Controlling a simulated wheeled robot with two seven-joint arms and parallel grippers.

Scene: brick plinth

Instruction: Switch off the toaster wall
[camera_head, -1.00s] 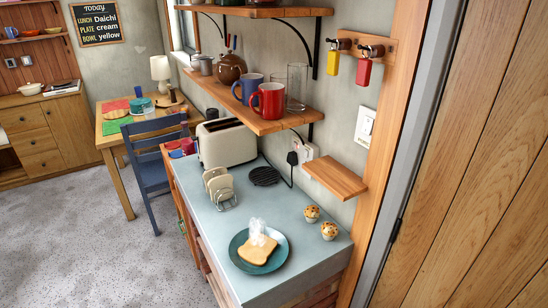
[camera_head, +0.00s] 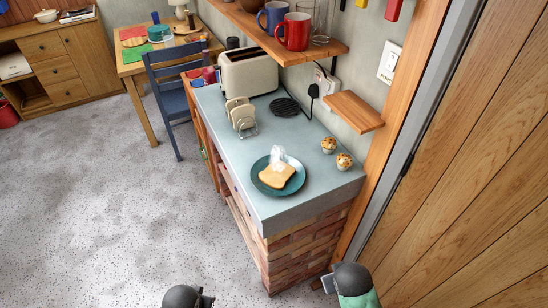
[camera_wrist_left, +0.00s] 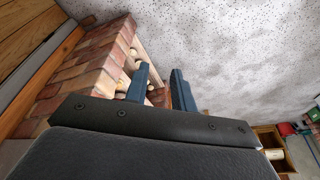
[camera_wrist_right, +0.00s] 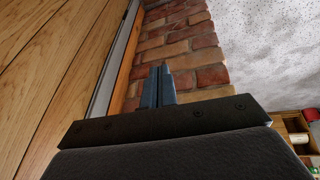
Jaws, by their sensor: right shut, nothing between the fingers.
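The cream toaster (camera_head: 250,74) stands at the back of the blue-grey plinth top. To its right, a white wall socket (camera_head: 325,80) sits low on the wall under the shelf, with a black plug (camera_head: 313,91) and cord at it. The socket's switch is too small to read. A white switch plate (camera_head: 391,62) with a label is on the wall further right. My left gripper (camera_wrist_left: 160,88) is open and empty beside the plinth's brick side. My right gripper (camera_wrist_right: 158,85) is shut and empty in front of the bricks. Both are well below and apart from the socket.
A small wooden shelf (camera_head: 354,111) juts out right of the socket. The upper shelf (camera_head: 290,42) carries mugs. A toast rack (camera_head: 242,118), a plate (camera_head: 263,184) with bread and two muffins (camera_head: 344,161) occupy the plinth top. Open floor (camera_head: 110,220) lies left.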

